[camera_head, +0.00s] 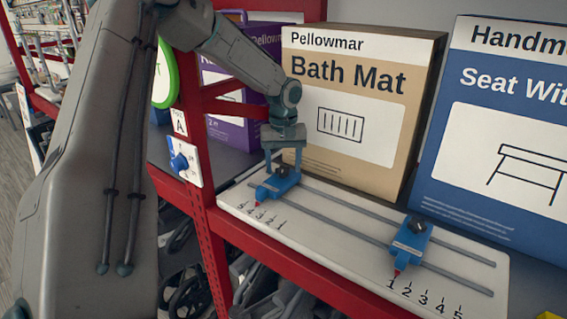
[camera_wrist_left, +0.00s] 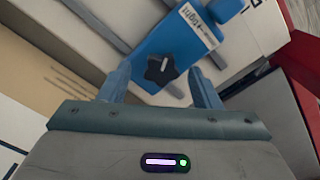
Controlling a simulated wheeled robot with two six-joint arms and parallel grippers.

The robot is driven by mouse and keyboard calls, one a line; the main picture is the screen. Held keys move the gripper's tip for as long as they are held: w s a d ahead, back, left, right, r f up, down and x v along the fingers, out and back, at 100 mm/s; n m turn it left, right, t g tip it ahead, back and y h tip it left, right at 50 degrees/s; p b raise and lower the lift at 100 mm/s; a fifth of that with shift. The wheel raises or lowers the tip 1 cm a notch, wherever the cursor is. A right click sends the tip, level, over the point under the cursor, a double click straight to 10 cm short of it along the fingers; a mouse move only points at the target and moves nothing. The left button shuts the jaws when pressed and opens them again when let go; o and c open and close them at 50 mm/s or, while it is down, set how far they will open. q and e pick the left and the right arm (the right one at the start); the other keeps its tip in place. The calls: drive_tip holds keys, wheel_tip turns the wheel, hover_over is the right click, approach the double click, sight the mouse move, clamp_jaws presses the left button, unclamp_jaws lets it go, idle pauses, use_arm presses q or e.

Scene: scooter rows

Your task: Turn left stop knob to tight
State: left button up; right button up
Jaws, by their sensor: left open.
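The left stop (camera_head: 272,186) is a blue block on the rails of a white board (camera_head: 330,228), with a red pointer near the numbers 3 and 4. My left gripper (camera_head: 284,164) is right above it, pointing down. In the left wrist view, the black lobed left stop knob (camera_wrist_left: 162,70) lies between the open fingers of my gripper (camera_wrist_left: 163,82), one on each side. A white mark on the knob points up and slightly right. A label reading "tight" (camera_wrist_left: 195,24) is on the blue block. My right gripper is out of view.
A second blue stop (camera_head: 411,244) with a black knob sits at the right of the board. A Bath Mat box (camera_head: 345,125) and a blue box (camera_head: 500,140) stand behind.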

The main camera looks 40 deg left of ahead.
sight(284, 169)
use_arm(q)
wheel_tip(284, 169, up, 11)
drive_tip(key=b, duration=0.2)
idle(0.4)
drive_tip(key=shift+f, duration=0.15)
